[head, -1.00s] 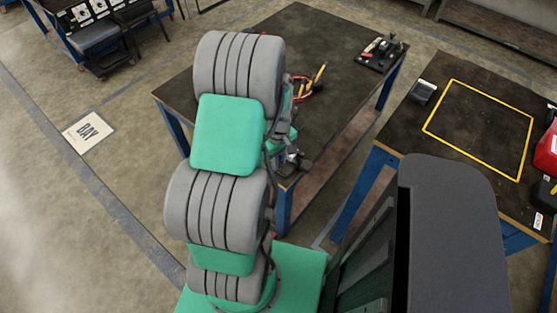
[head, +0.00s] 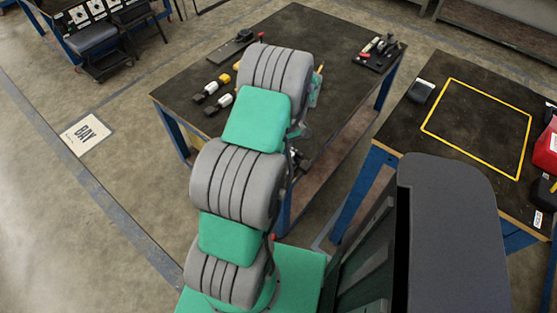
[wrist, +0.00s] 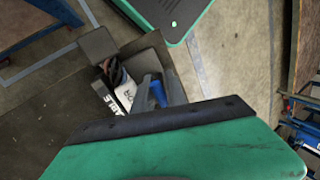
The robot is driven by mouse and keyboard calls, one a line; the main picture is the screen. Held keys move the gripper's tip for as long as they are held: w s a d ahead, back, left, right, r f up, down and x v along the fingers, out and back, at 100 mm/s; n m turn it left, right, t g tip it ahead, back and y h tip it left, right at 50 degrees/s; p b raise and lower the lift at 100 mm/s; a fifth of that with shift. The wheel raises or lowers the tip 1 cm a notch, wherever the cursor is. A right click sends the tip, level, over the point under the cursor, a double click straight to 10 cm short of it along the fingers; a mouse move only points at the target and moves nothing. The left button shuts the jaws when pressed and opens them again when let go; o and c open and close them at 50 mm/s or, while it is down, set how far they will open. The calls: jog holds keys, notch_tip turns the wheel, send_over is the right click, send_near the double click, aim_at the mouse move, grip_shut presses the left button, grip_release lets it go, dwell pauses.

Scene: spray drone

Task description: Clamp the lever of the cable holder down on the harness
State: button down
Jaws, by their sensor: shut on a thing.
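The cable holder shows at the table corner in the wrist view as a small dark cluster (wrist: 122,88) with white lettered labels and a dark cable beside it. My gripper (wrist: 150,92) is at this cluster, partly hidden by my own green hand housing, and is shut on what appears to be the holder's lever. A blue part shows right beside it. The fingertips and the lever's exact tilt are hard to make out. In the head view my arm covers most of this spot; only dark parts (head: 299,160) show at the table's near edge. The harness cannot be made out clearly.
The dark table (head: 325,45) carries several white, black and yellow pieces (head: 212,90) at left and a black tool stand (head: 380,52) at the far right corner. A second table (head: 475,125) with a yellow outlined square stands at right. The table's middle back is clear.

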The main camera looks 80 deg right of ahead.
dwell(0.3)
jog(key=c, duration=1.5)
grip_release()
jog(key=shift+o, duration=0.2)
